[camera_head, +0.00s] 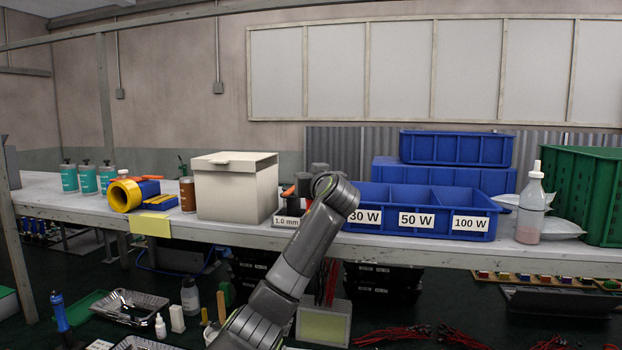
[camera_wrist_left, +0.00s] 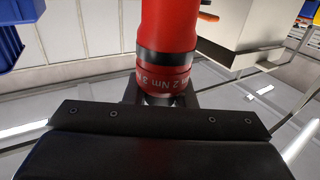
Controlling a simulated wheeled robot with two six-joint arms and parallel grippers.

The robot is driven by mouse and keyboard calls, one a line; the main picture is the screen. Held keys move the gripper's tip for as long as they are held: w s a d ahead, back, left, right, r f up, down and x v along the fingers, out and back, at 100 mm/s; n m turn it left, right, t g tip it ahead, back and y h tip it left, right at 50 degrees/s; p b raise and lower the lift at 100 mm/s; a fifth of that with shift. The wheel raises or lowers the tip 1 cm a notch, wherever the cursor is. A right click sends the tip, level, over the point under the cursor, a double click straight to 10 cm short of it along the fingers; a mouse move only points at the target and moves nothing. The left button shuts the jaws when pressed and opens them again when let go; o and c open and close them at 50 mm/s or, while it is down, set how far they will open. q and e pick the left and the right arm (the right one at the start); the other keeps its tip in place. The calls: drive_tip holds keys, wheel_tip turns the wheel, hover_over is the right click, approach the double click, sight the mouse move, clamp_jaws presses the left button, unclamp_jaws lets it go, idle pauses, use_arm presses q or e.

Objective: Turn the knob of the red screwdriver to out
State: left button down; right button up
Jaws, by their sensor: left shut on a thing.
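In the left wrist view, a red torque screwdriver (camera_wrist_left: 168,28) fills the top middle. It has a dark ring around it. Below the ring is a red knob (camera_wrist_left: 165,76) with a printed scale; "2 Nm" and "3 N" show upside down. My left gripper (camera_wrist_left: 160,98) is shut on the screwdriver at its lower end, just below the scale. Its fingers are mostly hidden behind the dark gripper body. My right gripper is not in view.
A shelf (camera_head: 388,244) carries a cream box (camera_head: 235,192), a blue bin (camera_head: 435,248) labelled 30 W, 50 W and 100 W, a dropper bottle (camera_head: 531,205) and a green crate (camera_head: 590,195).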

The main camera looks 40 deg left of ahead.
use_arm(q)
drive_tip(key=m+t+h+b, duration=0.1)
drive_tip(key=m+t+h, duration=0.1)
drive_tip(key=h, duration=0.1)
drive_tip(key=m+t+h+b, duration=0.1)
drive_tip(key=m+t+h, duration=0.1)
drive_tip(key=m+h, duration=0.1)
drive_tip(key=m+t+h+b, duration=0.1)
drive_tip(key=m+t+h, duration=0.1)
drive_tip(key=t, duration=0.1)
drive_tip(key=shift+w+d+r+m+h, duration=0.1)
drive_tip(key=shift+w+d+m+h, duration=0.2)
drive_tip(key=shift+d+h, duration=0.1)
drive_tip(key=shift+w+d+m+t+h+p, duration=0.15)
drive_tip(key=shift+m+t+h+p, duration=0.1)
drive_tip(key=shift+m+h+p, duration=0.7)
drive_tip(key=shift+s+d+m+t+h+p, duration=0.15)
drive_tip(key=shift+m+h+p, duration=0.35)
drive_tip(key=shift+h, duration=0.9)
drive_tip(key=shift+w+d+m+t+h+p, duration=0.15)
drive_tip(key=shift+m+t+h+p, duration=0.15)
drive_tip(key=shift+m+h+p, duration=0.65)
drive_tip(key=c, duration=1.2)
unclamp_jaws()
